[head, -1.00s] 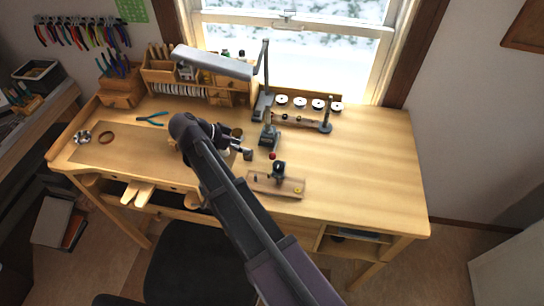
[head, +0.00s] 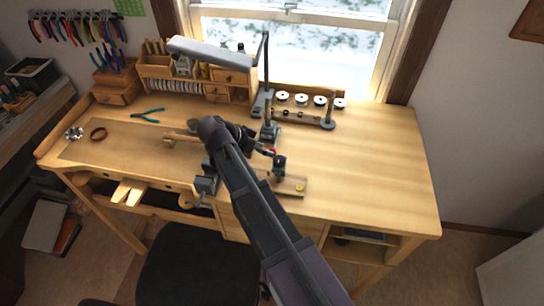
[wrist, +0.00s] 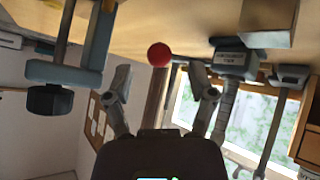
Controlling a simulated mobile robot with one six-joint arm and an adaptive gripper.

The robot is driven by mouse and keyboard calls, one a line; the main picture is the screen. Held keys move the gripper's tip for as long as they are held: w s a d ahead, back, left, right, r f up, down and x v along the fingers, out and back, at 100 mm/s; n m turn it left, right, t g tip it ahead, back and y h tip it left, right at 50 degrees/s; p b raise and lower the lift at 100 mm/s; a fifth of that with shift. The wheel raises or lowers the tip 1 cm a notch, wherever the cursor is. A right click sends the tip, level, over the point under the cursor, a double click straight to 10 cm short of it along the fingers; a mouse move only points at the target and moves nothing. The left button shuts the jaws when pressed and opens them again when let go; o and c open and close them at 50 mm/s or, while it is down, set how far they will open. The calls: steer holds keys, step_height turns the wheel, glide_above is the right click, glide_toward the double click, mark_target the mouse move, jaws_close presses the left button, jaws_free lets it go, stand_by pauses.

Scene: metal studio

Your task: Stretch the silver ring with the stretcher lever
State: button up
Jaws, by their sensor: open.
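The ring stretcher (head: 269,131), a dark grey stand with a post, stands mid-bench. Its labelled grey base (wrist: 232,58) shows upside down in the wrist view. The red ball knob (head: 271,152) lies at the near side of the stretcher; in the wrist view the red ball (wrist: 159,54) sits end-on, hiding any lever behind it. My gripper (head: 264,151) is open near the ball. In the wrist view my gripper's fingers (wrist: 160,84) stand on either side of the ball's line, apart from it. I cannot make out the silver ring.
A dark clamp-like device (head: 279,166) on a wooden board (head: 292,186) stands close in front of my gripper. The right side of the bench (head: 382,165) is clear.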

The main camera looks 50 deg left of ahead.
steer(key=shift+b+x, duration=1.1)
steer(key=shift+x, duration=0.85)
steer(key=shift+a, duration=0.1)
jaws_close()
